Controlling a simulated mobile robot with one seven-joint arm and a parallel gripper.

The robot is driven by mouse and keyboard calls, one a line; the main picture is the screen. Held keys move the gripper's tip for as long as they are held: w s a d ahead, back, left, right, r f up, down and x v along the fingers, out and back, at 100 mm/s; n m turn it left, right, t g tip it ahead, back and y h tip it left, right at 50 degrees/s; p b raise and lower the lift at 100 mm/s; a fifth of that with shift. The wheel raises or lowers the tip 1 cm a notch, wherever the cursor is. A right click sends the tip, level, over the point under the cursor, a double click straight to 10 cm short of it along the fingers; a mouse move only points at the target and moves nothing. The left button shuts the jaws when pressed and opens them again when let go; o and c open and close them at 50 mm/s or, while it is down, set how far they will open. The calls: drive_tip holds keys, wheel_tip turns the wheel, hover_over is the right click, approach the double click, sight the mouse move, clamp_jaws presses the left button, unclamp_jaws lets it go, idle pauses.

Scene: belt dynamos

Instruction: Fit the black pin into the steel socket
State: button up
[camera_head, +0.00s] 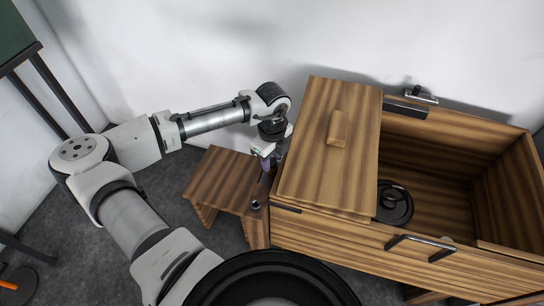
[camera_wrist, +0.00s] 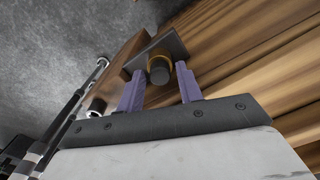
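My gripper (camera_head: 268,164) points down beside the wooden box, over the right part of the small wooden stand. In the wrist view its two purple fingers (camera_wrist: 160,75) are apart. Between and just past their tips is a short black cylinder (camera_wrist: 159,74), seemingly the black pin, with a brass collar and a dark square plate (camera_wrist: 172,44) behind it. Narrow gaps show on both sides of the cylinder, so the fingers look open around it. A small dark round piece with a pale rim (camera_head: 256,205), possibly the steel socket, is at the stand's front right corner.
The wooden box (camera_head: 400,255) stands close on the right of my gripper, its lid panel (camera_head: 330,170) with a wooden handle covering the left part. A black round part (camera_head: 394,203) lies inside its open side. The stand (camera_head: 222,180) has bare top at left.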

sight(272, 161)
drive_tip(key=c, duration=0.7)
drive_tip(key=shift+r+p, duration=2.1)
drive_tip(key=shift+r, duration=0.2)
